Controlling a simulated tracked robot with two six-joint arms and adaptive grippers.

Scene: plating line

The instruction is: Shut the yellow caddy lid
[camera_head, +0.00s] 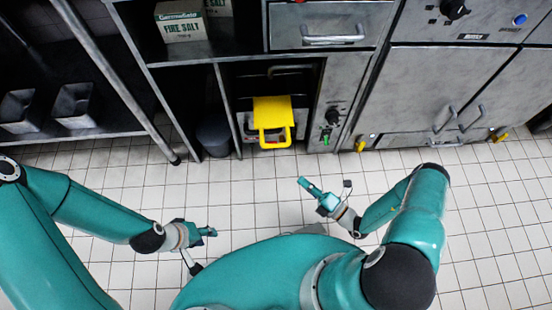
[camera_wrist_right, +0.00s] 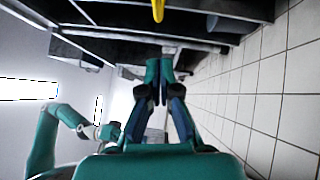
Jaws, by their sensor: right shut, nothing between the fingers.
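The yellow caddy (camera_head: 257,138) stands in the low bay below the counter in the head view. Its flat yellow lid panel (camera_head: 272,107) is at the back, above a yellow loop or rim with a dark middle; the exact lid angle is hard to tell. A yellow piece (camera_wrist_right: 158,10), probably of the caddy, shows at the top edge of the right wrist view. My right gripper (camera_head: 303,183) is shut and empty, in front of the caddy and apart from it. My left gripper (camera_head: 211,232) is farther from the caddy, over the floor; its fingers are too small to read.
A dark bin (camera_head: 214,137) stands left of the caddy. A panel with knobs (camera_head: 331,117) is to its right, and a closed drawer (camera_head: 330,30) is above. A fire salt box (camera_head: 181,24) sits on the shelf. The tiled floor (camera_head: 240,185) before the bay is clear.

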